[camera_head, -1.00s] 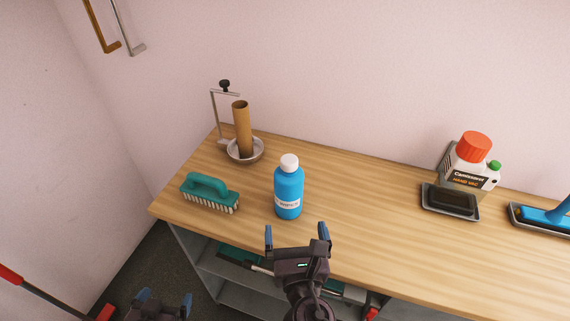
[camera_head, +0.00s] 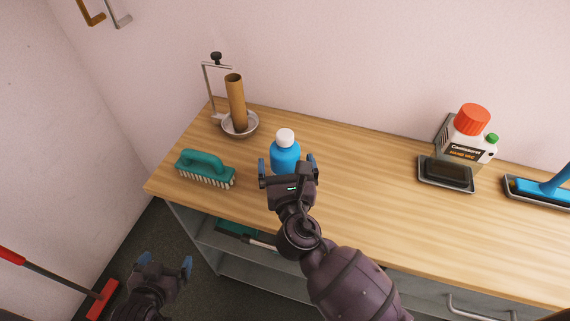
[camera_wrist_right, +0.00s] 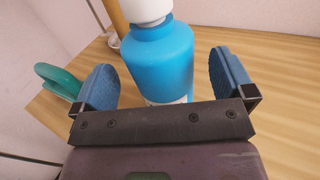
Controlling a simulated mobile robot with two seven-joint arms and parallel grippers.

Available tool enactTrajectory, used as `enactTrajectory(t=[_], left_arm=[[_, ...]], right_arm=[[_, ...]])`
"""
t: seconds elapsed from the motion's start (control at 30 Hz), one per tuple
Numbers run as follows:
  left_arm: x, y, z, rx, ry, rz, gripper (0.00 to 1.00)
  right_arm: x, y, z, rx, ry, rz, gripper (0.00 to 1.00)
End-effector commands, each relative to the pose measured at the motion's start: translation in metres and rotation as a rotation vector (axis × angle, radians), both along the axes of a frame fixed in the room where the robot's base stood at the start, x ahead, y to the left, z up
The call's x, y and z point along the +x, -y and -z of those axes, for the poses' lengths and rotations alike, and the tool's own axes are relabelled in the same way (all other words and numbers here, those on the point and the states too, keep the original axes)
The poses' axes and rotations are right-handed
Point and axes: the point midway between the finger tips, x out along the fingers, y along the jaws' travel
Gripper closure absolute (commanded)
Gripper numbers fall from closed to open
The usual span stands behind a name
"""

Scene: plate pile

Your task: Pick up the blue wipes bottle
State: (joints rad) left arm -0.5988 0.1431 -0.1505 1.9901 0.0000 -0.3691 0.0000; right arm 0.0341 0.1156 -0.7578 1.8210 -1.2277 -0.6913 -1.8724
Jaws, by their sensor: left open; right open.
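The blue wipes bottle (camera_head: 285,155) with a white cap stands upright on the wooden table (camera_head: 370,215). My right gripper (camera_head: 287,166) is open at the bottle, and its body hides the bottle's lower part in the head view. In the right wrist view the bottle (camera_wrist_right: 160,62) stands upright just ahead, between the lines of the two spread blue fingers (camera_wrist_right: 165,80), with a visible gap on each side. My left gripper (camera_head: 165,265) is open and empty, low in front of the table's left end.
A green brush (camera_head: 205,168) lies left of the bottle. A cardboard tube (camera_head: 236,100) stands in a metal holder behind it. A white jug with an orange cap (camera_head: 467,140), a black tray (camera_head: 446,172) and a blue-handled tool (camera_head: 545,187) are at the right. The table's middle is clear.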

Motion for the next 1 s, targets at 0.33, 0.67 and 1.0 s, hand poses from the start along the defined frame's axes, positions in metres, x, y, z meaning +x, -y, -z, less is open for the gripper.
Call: enactTrajectory(t=[0.33, 0.67, 1.0], left_arm=[[0.002, 0.000, -0.003, 0.000, 0.005, 0.000, 0.05], [0.000, 0.000, -0.002, -0.001, 0.002, 0.000, 0.05], [-0.004, -0.001, 0.001, 0.000, -0.007, -0.003, 0.05]], right_arm=[[0.029, -0.003, -0.002, 0.000, 0.000, -0.001, 0.00], [0.029, -0.003, -0.002, 0.000, 0.000, -0.001, 0.23], [0.029, -0.003, -0.002, 0.001, 0.001, -0.001, 0.63]])
